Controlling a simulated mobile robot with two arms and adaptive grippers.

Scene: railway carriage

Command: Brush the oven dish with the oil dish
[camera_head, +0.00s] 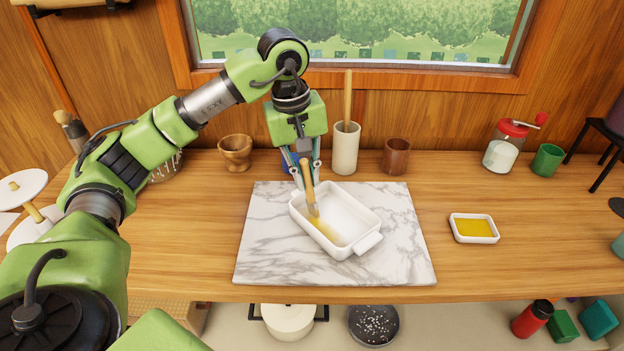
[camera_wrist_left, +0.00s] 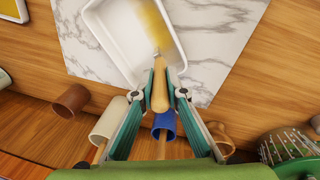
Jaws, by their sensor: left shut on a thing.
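The white oven dish (camera_head: 362,205) stands on a marble slab (camera_head: 268,232) in the middle of the counter. My left gripper (camera_head: 304,172) is shut on a wooden-handled brush (camera_head: 309,193) above the dish's left part. The brush tip points down into the dish, next to a yellow oil smear (camera_head: 326,231) on its floor. The left wrist view shows the brush handle (camera_wrist_left: 160,90) between the fingers and the dish (camera_wrist_left: 90,40) beyond. The small white oil dish (camera_head: 474,238), filled with yellow oil, stands on the wood right of the slab. My right gripper is not in view.
Behind the slab stand a cream cylinder holder (camera_head: 345,152) with a wooden stick, a brown cup (camera_head: 396,157) and a wooden goblet (camera_head: 235,152). A red-topped jar (camera_head: 503,148) and a green cup (camera_head: 547,160) stand back right. Wood between slab and oil dish is clear.

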